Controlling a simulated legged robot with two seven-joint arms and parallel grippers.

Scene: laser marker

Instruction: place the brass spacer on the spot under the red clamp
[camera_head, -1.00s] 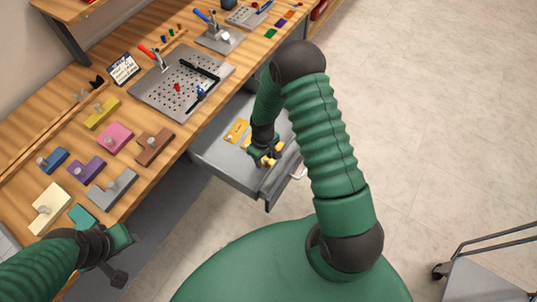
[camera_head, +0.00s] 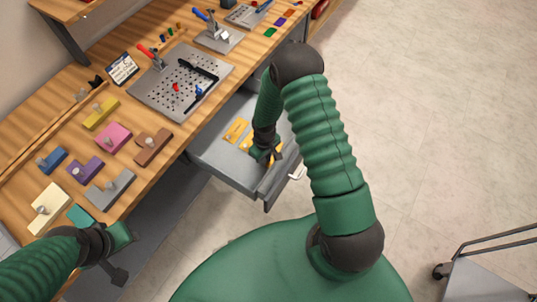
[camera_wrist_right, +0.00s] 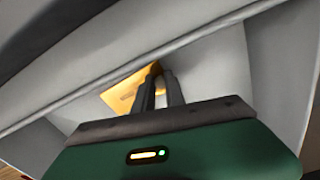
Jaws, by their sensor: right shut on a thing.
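My right gripper (camera_head: 272,158) is down inside the open drawer. In the right wrist view its two fingers (camera_wrist_right: 168,88) are close together, shut on a thin brass-coloured piece that they mostly hide, which I take for the brass spacer. A flat yellow-brass plate (camera_wrist_right: 126,92) shows just left of the fingers. The red-handled clamp (camera_head: 147,52) stands at the back left edge of the perforated grey plate (camera_head: 150,98) on the bench. The spot under it is too small to make out. My left gripper (camera_head: 119,262) hangs at the bench's front left; its finger gap is unclear.
The grey drawer (camera_head: 215,158) is pulled out; a yellow piece (camera_head: 236,130) lies in it. A blue-handled clamp (camera_head: 207,18) stands farther back. Several coloured blocks, including a pink one (camera_head: 113,137), cover the left bench. A black-handled bar (camera_head: 199,67) lies on the plate.

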